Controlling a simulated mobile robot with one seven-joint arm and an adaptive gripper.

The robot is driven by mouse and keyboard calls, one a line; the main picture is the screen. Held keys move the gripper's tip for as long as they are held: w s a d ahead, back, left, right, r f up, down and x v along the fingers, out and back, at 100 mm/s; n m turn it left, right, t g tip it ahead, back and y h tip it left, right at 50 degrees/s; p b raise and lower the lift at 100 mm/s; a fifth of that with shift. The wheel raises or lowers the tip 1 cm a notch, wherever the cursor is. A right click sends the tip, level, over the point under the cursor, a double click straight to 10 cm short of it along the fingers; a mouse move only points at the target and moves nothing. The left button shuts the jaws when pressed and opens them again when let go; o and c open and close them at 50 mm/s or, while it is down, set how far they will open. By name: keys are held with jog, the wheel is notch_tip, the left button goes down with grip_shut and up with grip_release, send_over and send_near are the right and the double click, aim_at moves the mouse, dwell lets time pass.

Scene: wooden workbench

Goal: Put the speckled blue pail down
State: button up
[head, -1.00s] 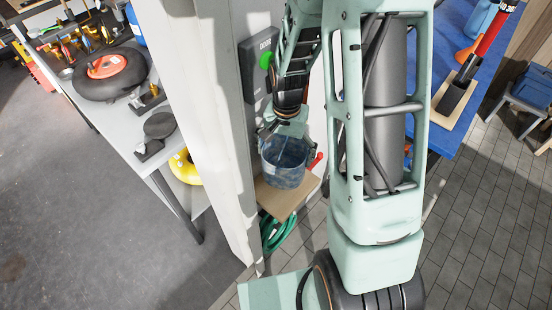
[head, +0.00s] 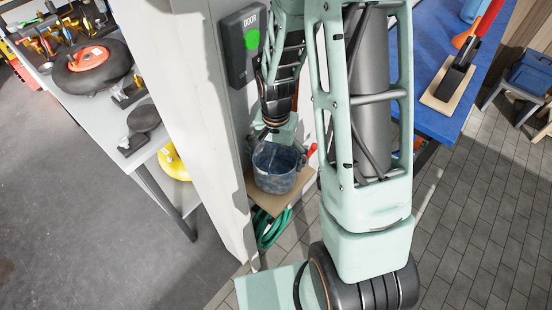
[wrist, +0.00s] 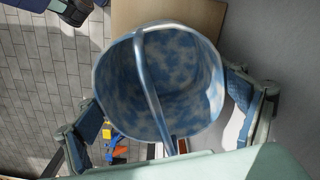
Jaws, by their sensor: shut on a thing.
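The speckled blue pail (head: 273,176) is upright over a small light-wood shelf (head: 282,205) beside the white wall end. In the wrist view I look down into the open pail (wrist: 150,95), with its handle (wrist: 148,75) arched across the mouth. My gripper (head: 275,138) is above the pail in the head view. The contact points are partly hidden. I cannot tell whether the pail's base touches the shelf.
A door panel with a green button (head: 251,39) is on the wall behind my arm. A green hose (head: 271,230) hangs below the shelf. A red-handled item (head: 311,150) is close right of the pail. A grey bench (head: 90,85) stands left, a blue bench (head: 440,110) right.

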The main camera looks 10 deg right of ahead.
aim_at(276, 146)
jog(key=o, duration=1)
jog(key=shift+f, duration=0.15)
jog(key=shift+o, duration=0.2)
jog(key=shift+w+r, duration=0.1)
jog(key=shift+r, duration=0.6)
notch_tip(276, 146, up, 6)
jog(key=shift+r, duration=0.25)
